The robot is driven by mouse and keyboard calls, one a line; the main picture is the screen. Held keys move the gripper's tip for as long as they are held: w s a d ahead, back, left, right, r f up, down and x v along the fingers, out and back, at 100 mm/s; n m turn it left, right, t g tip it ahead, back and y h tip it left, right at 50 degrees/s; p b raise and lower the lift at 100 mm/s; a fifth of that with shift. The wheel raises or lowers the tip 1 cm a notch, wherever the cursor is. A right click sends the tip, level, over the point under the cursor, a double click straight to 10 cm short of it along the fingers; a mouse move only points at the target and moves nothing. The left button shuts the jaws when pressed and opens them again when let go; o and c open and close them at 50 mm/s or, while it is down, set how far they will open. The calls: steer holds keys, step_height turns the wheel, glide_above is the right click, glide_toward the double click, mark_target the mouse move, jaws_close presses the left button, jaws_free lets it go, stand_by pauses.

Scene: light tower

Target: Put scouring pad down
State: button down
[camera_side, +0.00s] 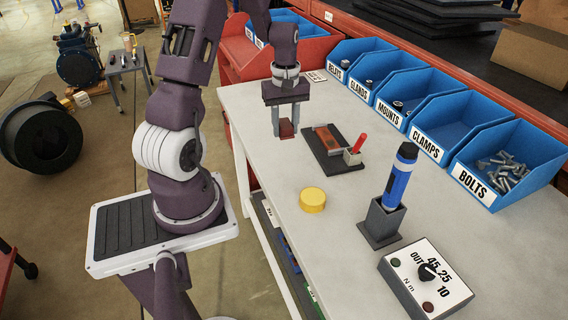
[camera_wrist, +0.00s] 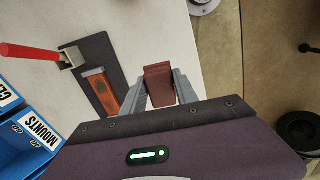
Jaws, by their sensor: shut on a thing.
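The scouring pad (camera_side: 286,129) is a dark reddish-brown block. My gripper (camera_side: 286,122) is shut on it near the back left edge of the white table. In the wrist view the pad (camera_wrist: 159,84) sits between the two grey fingers, with my gripper (camera_wrist: 160,92) on either side of it. I cannot tell whether the pad touches the table. To the right is a dark tray (camera_side: 345,167) with an orange-brown block (camera_side: 327,138) lying on it and a small grey holder (camera_side: 352,157) with a red stick (camera_side: 359,143) standing in it.
A yellow round puck (camera_side: 312,200), a blue tool in a dark stand (camera_side: 380,223) and a dial box (camera_side: 424,279) stand nearer the front. Blue labelled bins (camera_side: 455,133) line the back. The table (camera_side: 262,160) is clear between the pad and the puck.

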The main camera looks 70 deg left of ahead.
mark_target(284, 163)
steer(key=shift+s+f, duration=0.1)
steer(key=shift+s, duration=0.1)
step_height(284, 163, down, 10)
steer(key=shift+r, duration=0.2)
steer(key=shift+f, duration=0.15)
steer(key=shift+f, duration=0.15)
steer(key=c, duration=0.9)
jaws_free()
steer(key=shift+c, duration=0.2)
